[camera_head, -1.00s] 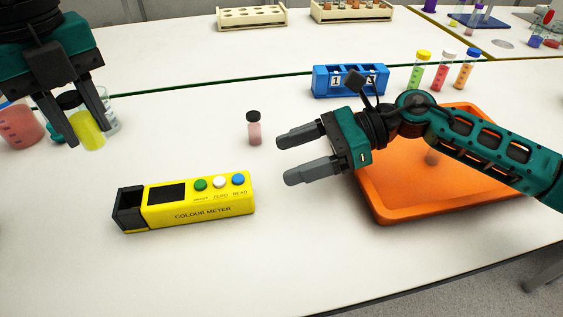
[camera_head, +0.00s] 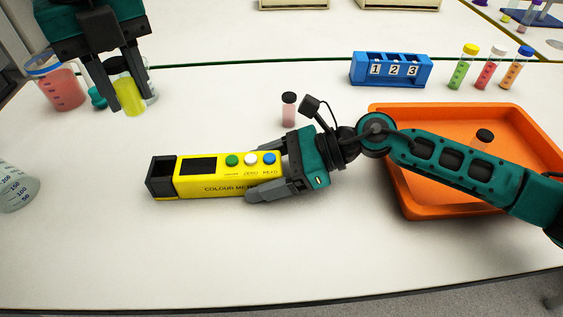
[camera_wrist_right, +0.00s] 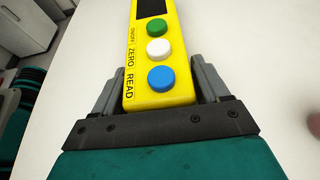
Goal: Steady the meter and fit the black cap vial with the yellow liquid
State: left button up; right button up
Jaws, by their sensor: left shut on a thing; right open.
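The yellow colour meter (camera_head: 215,188) lies on the white bench, its open black socket (camera_head: 161,178) at the left end and green, white and blue buttons on top. My right gripper (camera_head: 270,172) is open with its fingers either side of the meter's right end. In the right wrist view the meter (camera_wrist_right: 155,95) lies between the fingers, with a small gap visible at each side. My left gripper (camera_head: 128,106) is shut on the vial of yellow liquid (camera_head: 130,96), held upright at the upper left. Its cap is mostly hidden between the fingers.
A pink vial with a black cap (camera_head: 289,112) stands behind the meter. A beaker of red liquid (camera_head: 62,90) and a clear beaker (camera_head: 15,190) are at left. A blue numbered rack (camera_head: 390,82), several coloured vials and an orange tray (camera_head: 420,205) are at right.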

jog(key=shift+a+f, duration=0.1)
jog(key=shift+a, duration=0.1)
jog(key=c, duration=1)
pick_arm(q)
jog(key=shift+f, duration=5.3)
